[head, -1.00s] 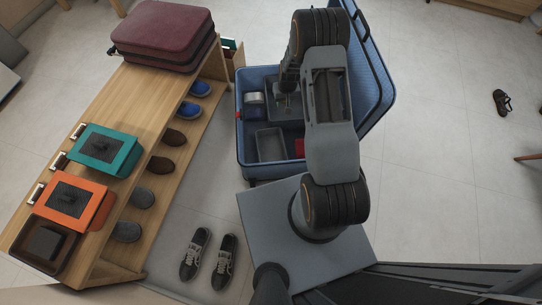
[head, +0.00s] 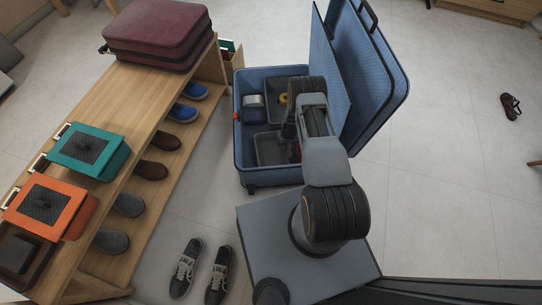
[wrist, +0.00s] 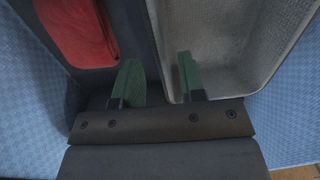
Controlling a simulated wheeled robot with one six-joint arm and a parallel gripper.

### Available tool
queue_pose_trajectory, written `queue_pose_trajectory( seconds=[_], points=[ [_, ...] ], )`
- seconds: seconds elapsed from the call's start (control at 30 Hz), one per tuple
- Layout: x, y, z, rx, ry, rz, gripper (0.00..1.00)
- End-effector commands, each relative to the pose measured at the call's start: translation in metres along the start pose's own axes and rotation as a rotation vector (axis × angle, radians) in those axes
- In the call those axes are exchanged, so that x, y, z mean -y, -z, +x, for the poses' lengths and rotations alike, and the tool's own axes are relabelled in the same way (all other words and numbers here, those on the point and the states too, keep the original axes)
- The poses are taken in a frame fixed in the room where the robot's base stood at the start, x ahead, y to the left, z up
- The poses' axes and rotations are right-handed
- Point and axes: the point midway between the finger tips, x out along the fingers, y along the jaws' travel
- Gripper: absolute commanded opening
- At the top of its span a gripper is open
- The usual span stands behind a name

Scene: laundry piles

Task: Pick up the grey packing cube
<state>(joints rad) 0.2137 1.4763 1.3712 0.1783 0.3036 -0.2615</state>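A grey open-topped packing cube (head: 268,149) sits in the front part of the open blue suitcase (head: 243,163). In the wrist view the pale grey cube (wrist: 225,45) fills the upper right, and its inside looks empty. My gripper (wrist: 160,82) is open, with green fingertips on either side of the cube's near wall. One finger is inside the cube and the other is outside, over the dark space. Whether either touches the wall cannot be told. In the head view my arm hides the gripper and part of the cube.
A red cloth (wrist: 78,30) lies left of the cube. The raised lid (head: 375,85) stands close right of my arm. A wooden bench (head: 150,85) stands left.

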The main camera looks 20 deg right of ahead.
Motion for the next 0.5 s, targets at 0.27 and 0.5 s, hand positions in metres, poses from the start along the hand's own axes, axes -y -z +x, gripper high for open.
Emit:
queue_pose_trajectory(
  seconds=[0.27,0.5],
  points=[
    [0.000,0.001,0.012,0.000,0.000,0.000,0.37],
    [0.002,0.001,0.044,0.001,0.000,0.000,0.37]
  ],
)
